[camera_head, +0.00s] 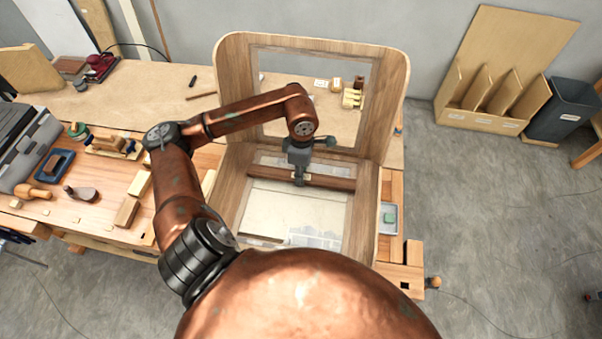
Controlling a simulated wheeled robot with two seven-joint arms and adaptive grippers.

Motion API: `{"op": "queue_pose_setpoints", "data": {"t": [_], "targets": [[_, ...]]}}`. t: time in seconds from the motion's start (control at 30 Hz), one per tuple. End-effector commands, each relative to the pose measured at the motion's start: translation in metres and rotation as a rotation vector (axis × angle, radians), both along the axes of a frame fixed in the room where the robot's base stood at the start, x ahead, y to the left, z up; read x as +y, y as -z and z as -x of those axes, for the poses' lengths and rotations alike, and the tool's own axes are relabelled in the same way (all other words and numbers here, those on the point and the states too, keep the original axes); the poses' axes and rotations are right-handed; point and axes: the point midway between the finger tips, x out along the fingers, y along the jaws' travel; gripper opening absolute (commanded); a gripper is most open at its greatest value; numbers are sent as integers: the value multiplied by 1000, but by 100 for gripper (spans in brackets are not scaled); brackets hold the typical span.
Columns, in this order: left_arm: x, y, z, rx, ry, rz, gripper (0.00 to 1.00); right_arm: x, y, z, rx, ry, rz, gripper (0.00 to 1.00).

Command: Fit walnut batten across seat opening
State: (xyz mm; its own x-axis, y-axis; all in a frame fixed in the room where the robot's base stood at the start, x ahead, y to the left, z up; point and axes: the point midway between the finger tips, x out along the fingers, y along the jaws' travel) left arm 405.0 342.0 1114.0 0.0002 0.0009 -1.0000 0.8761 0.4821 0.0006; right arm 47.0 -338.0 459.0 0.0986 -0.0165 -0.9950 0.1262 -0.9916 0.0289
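The bent plywood seat shell (392,95) stands on the bench, with an opening in its upright back and a wide opening in its seat. The dark walnut batten (330,181) lies left to right across the rear part of the seat opening, its ends near the side rails. My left gripper (299,179) points down at the batten's middle, its fingers apparently closed around it. The fingers are small here, and whether the batten rests on the shell or hangs just above it cannot be told. My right gripper is not in view.
The workbench (150,95) holds a plane (112,146), a blue-based tool (54,166), a mallet (32,191) and wood blocks at left. A small tray (388,219) sits right of the shell. A plywood rack (490,95) and dark bin (562,110) stand on the floor at right.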

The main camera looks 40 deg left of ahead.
Motion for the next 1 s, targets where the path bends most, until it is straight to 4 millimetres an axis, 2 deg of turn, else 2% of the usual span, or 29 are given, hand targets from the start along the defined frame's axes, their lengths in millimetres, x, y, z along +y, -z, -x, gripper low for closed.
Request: {"op": "queue_pose_setpoints", "data": {"t": [1.0], "targets": [[0, 9, 0, 0, 0, 1, 0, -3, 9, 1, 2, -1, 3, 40]]}}
